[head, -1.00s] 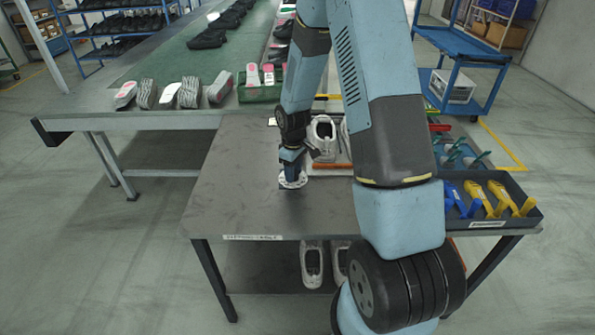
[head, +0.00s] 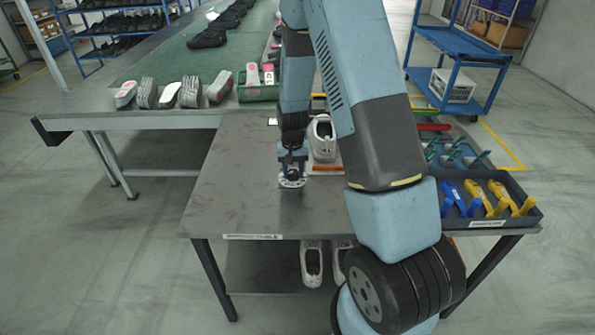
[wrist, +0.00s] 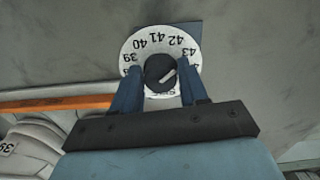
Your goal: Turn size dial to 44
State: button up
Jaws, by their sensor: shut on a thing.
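The size dial (wrist: 134,53) is a white disc printed with black numbers from 39 up through 43; the number past 43 is partly cut off by my finger. Its dark round knob (wrist: 157,70) has a white pointer line slanting to the upper right, toward about 43; the exact reading is unclear. My gripper (wrist: 160,86) is shut on the knob, one blue finger on each side. In the head view the dial (head: 291,184) lies on the grey table (head: 235,190), with my gripper (head: 292,168) upright over it.
A whitish shoe (head: 322,140) stands behind and right of the dial, near an orange strip (wrist: 60,102). A dark tray (head: 507,205) with blue and yellow tools is at the right. The table left of the dial is clear.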

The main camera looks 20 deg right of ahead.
jog(key=m, duration=0.4)
jog(key=shift+s+f+m, duration=0.1)
jog(key=shift+s+m, duration=0.05)
jog(key=shift+m, duration=0.15)
jog(key=m, duration=0.5)
jog(key=shift+d, duration=0.25)
jog(key=shift+m, duration=0.3)
jog(key=o, duration=0.8)
jog(key=shift+o, duration=1.2)
jog(key=shift+a, duration=0.1)
